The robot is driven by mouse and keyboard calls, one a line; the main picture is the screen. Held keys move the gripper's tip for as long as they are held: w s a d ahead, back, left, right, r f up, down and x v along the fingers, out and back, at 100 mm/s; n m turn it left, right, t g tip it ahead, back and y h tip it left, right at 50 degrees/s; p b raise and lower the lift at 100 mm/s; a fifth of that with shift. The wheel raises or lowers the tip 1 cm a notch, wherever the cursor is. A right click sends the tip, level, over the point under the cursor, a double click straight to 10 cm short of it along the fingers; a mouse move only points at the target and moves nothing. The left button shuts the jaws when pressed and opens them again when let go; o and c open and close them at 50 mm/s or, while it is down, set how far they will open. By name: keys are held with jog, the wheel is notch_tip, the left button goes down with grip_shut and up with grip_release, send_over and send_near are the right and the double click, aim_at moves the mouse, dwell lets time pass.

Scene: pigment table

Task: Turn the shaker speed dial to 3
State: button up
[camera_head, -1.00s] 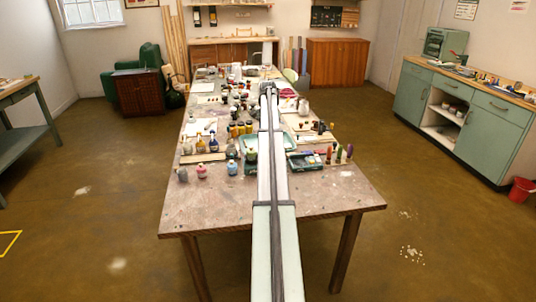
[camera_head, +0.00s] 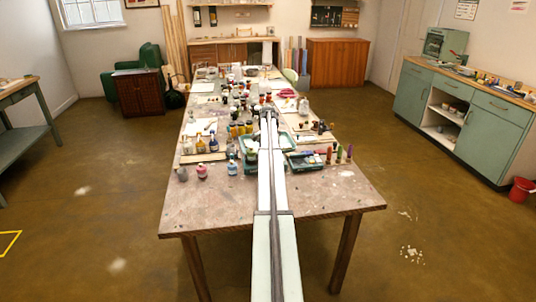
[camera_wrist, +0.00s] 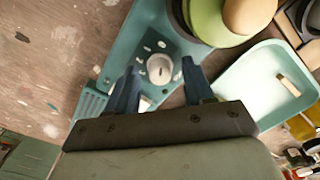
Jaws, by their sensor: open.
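The shaker (camera_wrist: 135,45) is a teal device in the wrist view, with a green round top part carrying a tan piece at its upper right. Its white speed dial (camera_wrist: 160,68) sits on the teal panel, ringed by small white marks; the marks are too small to read. My gripper (camera_wrist: 157,72) is open, its two dark blue fingers on either side of the dial. I cannot tell whether they touch it. In the head view my arm hides most of the shaker.
A pale teal tray (camera_wrist: 262,85) with a small tan block lies right of the shaker. The wooden table (camera_head: 215,205) holds many bottles and jars along its left side and a dark tray (camera_head: 305,161) on the right. Its front part is clear.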

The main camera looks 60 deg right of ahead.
jog(key=shift+c, duration=0.3)
grip_shut()
